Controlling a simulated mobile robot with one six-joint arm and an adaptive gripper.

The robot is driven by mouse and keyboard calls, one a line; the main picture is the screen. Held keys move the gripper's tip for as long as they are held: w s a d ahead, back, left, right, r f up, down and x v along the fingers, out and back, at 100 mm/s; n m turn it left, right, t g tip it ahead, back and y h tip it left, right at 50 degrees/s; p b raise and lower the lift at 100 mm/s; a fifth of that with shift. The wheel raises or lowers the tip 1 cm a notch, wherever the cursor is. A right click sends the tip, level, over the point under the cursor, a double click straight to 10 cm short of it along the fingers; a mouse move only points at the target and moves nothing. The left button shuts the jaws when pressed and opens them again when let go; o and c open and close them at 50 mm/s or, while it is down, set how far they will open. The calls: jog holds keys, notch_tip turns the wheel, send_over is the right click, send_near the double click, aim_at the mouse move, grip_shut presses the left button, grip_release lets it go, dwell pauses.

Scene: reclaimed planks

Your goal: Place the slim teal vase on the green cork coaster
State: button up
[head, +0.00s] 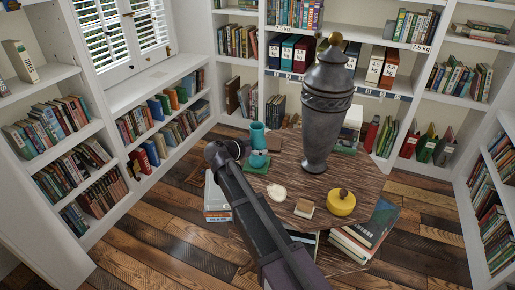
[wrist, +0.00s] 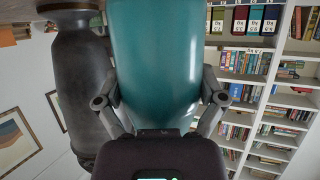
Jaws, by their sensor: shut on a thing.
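The slim teal vase (head: 257,132) is near the table's back left edge in the head view, and it fills the middle of the wrist view (wrist: 155,55). My gripper (wrist: 158,88) is shut on it, with a finger along each side. In the head view my dark arm reaches in from the front, and the gripper partly hides the vase's middle. The green cork coaster (head: 248,168) lies on the table at the vase's lower end, partly covered. I cannot tell whether the vase touches it.
A tall dark metal urn (head: 326,112) stands close on the right. A yellow round pot (head: 341,203), a small wooden block (head: 304,208) and a pale shell-like object (head: 277,192) lie on the wooden table (head: 376,190). Bookshelves surround the table.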

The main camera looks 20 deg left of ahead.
jog(key=shift+f, duration=0.15)
jog(key=o, duration=1)
jog(key=shift+r, duration=0.2)
jog(key=shift+s+r, duration=0.1)
jog(key=shift+r, duration=0.05)
jog(key=p+v, duration=0.4)
jog(key=v, duration=0.7)
jog(key=shift+s+p, duration=0.35)
jog(key=shift+p, duration=0.05)
jog(key=shift+a+r, duration=0.15)
